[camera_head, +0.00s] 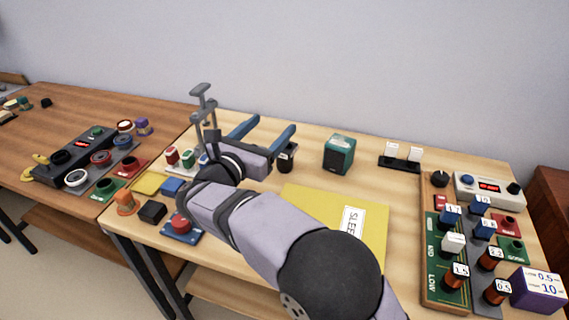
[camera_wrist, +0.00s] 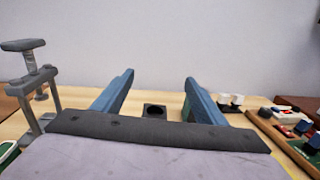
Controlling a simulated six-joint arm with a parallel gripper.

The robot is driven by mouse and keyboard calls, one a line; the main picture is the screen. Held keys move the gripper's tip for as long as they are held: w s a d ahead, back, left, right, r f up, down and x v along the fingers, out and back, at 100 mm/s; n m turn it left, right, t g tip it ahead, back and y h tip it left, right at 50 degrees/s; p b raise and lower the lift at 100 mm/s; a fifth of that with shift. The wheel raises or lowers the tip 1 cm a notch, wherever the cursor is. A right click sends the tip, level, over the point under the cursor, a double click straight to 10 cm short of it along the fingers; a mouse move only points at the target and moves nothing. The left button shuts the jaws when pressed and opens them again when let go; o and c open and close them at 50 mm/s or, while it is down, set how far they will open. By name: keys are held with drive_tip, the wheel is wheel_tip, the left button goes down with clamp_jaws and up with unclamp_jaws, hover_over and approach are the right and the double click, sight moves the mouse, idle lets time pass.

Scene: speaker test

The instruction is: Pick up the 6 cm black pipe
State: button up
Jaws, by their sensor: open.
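A short, dark upright cylinder (camera_head: 287,163) stands on the wooden table and looks like the black pipe. My gripper partly hides it in the head view. In the wrist view a black piece with a dark round hole in its top (camera_wrist: 154,110) shows low between the fingers, and it appears to be the same thing. My gripper (camera_head: 270,127) has two blue fingers spread wide apart with nothing held between them. The fingers also show in the wrist view (camera_wrist: 160,80), above and on either side of the black piece. I see no contact with it.
A grey metal stand (camera_head: 202,95) rises close to my gripper's left. A green speaker (camera_head: 340,154) stands right of the pipe. A yellow sheet (camera_head: 375,215) lies in front. Component boards (camera_head: 445,285) fill the right side. Several small coloured parts lie left.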

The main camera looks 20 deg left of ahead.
approach(285, 158)
drive_tip(key=w, duration=0.5)
drive_tip(key=shift+w+a+r, duration=0.3)
drive_tip(key=shift+w+r, duration=0.05)
drive_tip(key=shift+r, duration=0.05)
drive_tip(key=shift+w+d+r+p, duration=0.1)
drive_tip(key=shift+w+d+p, duration=0.15)
drive_tip(key=shift+w, duration=0.95)
drive_tip(key=shift+w+d+f+p, duration=0.15)
drive_tip(key=shift+w+p, duration=0.15)
drive_tip(key=shift+w, duration=0.9)
drive_tip(key=shift+w+d+r+p, duration=0.15)
drive_tip(key=shift+w+d+p, duration=0.1)
drive_tip(key=shift+w, duration=0.95)
drive_tip(key=c, duration=1.1)
